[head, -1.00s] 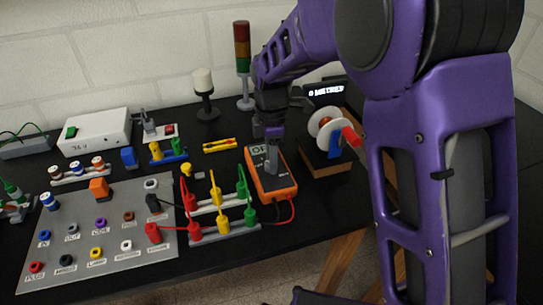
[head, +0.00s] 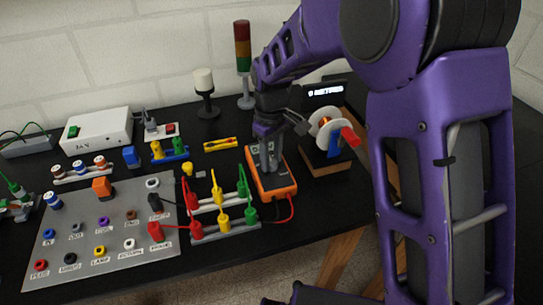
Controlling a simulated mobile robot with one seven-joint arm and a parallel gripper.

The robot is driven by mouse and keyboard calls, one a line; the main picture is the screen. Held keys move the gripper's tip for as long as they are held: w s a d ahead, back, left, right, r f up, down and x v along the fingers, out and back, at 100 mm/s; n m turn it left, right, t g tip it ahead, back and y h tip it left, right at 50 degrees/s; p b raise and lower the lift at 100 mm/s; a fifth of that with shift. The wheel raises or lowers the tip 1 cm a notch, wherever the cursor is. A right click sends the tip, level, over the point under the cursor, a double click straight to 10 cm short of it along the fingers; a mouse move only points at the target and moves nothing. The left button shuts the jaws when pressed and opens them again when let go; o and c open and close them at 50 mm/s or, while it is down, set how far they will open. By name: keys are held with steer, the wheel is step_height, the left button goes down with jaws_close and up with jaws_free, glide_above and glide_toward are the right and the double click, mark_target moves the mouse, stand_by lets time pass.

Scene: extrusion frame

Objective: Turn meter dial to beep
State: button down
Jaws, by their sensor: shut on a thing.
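The orange meter (head: 282,193) lies on the black table, right of the centre in the head view. My gripper (head: 268,168) points down over the middle of the meter's face, where the dial sits. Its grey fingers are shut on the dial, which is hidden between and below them. A red lead runs out of the meter's lower end towards the terminal blocks. I cannot read the meter's screen or the dial's setting.
Terminal blocks with red, yellow and green plugs (head: 223,224) stand just left of the meter. A spool (head: 325,128) with a red handle on a wooden base stands close on the right. A signal tower (head: 243,62) stands behind. A grey labelled panel (head: 88,268) lies at the left.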

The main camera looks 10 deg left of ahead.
steer(key=m, duration=0.5)
steer(key=shift+m, duration=0.3)
steer(key=m, duration=1)
steer(key=shift+m, duration=0.4)
steer(key=m, duration=0.5)
steer(key=shift+m, duration=0.4)
steer(key=shift+c, duration=2.3)
jaws_free()
